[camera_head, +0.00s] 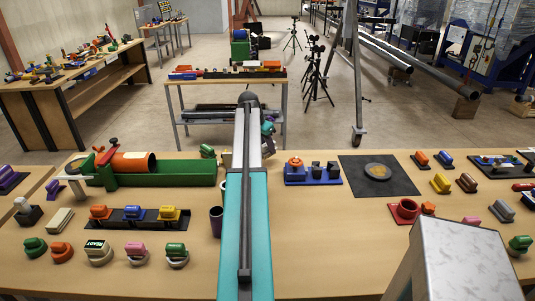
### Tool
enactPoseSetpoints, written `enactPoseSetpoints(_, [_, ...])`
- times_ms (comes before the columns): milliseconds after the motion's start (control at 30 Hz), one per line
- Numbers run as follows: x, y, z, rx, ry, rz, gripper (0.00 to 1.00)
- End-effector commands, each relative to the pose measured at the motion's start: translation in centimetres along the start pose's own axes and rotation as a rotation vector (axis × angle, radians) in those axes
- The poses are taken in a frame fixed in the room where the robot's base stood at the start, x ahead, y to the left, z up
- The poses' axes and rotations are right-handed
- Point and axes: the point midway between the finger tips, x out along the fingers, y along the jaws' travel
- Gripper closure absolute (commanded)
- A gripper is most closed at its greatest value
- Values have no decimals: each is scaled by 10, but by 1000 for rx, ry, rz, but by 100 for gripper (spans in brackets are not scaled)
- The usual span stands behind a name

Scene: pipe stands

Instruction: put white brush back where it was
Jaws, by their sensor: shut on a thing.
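My arm (247,220), teal and grey, reaches forward over the middle of the wooden table. Small teal and dark parts (268,127) show just right of its far end. My gripper is hidden behind the arm, so its fingers and whatever is between them do not show. I cannot pick out a white brush with certainty. A pale block (59,220) lies at the left of the table, and a white-topped piece on a dark base (28,212) stands left of it; neither is clearly a brush.
A green trough with an orange cylinder (133,162) stands at the back left of the table (330,240). A dark tray of colored blocks (137,217) lies in front. A black mat (403,181) holds a round dish (377,171).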

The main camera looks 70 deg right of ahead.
Motion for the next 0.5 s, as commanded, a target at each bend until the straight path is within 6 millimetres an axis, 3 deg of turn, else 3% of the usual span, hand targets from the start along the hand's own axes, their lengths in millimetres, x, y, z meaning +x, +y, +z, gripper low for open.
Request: enactPoseSetpoints(500, [32, 1, 14, 0, 0, 1, 100])
